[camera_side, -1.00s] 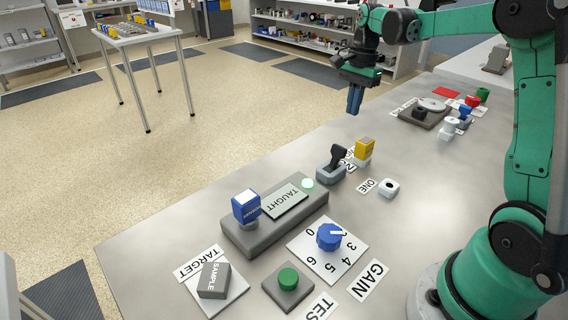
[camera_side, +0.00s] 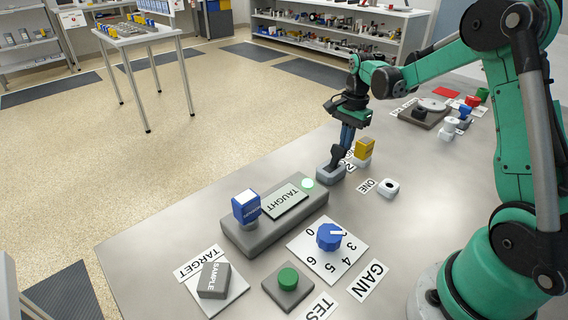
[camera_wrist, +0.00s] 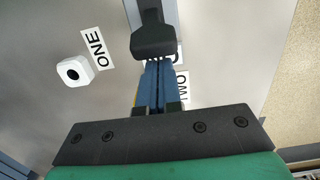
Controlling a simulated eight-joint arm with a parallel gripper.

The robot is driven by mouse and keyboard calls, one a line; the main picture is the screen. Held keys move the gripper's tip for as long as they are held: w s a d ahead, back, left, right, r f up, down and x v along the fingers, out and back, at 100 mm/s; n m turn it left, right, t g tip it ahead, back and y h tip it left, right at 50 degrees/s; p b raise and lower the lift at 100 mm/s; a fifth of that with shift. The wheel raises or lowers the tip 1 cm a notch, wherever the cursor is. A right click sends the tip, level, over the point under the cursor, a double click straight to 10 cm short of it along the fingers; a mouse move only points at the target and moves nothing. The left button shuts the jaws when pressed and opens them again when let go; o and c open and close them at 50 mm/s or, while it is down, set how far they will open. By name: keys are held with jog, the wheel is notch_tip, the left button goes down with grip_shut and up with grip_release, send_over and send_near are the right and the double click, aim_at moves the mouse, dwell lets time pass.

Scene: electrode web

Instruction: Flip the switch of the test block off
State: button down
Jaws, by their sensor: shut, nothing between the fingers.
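A switch with a black lever (camera_side: 336,158) on a grey base (camera_side: 329,174) stands near the far edge of the bench. The lever is upright with a slight tilt to the right in the side view. My gripper (camera_side: 347,146) is low behind the lever, its blue fingers shut and empty. In the wrist view the lever's dark knob (camera_wrist: 153,41) lies just ahead of the fingertips (camera_wrist: 158,66) and overlaps them. I cannot tell whether they touch. Part of the label beside the switch is hidden.
A yellow-topped stamp (camera_side: 364,149) stands close to the right of my fingers. A white round-holed piece (camera_side: 388,187) lies by the ONE label (camera_side: 366,186). A grey block with a TAUGHT plate (camera_side: 286,203) and a blue dial (camera_side: 329,236) stand nearer.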

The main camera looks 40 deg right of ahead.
aim_at(338, 146)
jog(key=shift+a+r+h, duration=0.25)
jog(key=shift+a+h, duration=0.2)
jog(key=shift+h, duration=0.35)
jog(key=shift+a+r+h, duration=0.25)
jog(key=shift+a+h, duration=0.4)
jog(key=shift+h, duration=0.25)
jog(key=a+h, duration=0.1)
jog(key=h, duration=0.1)
jog(key=a+h, duration=0.1)
jog(key=h, duration=0.1)
jog(key=shift+a+r, duration=0.2)
jog(key=shift+a, duration=0.25)
jog(key=shift+r, duration=0.1)
jog(key=shift+r, duration=0.7)
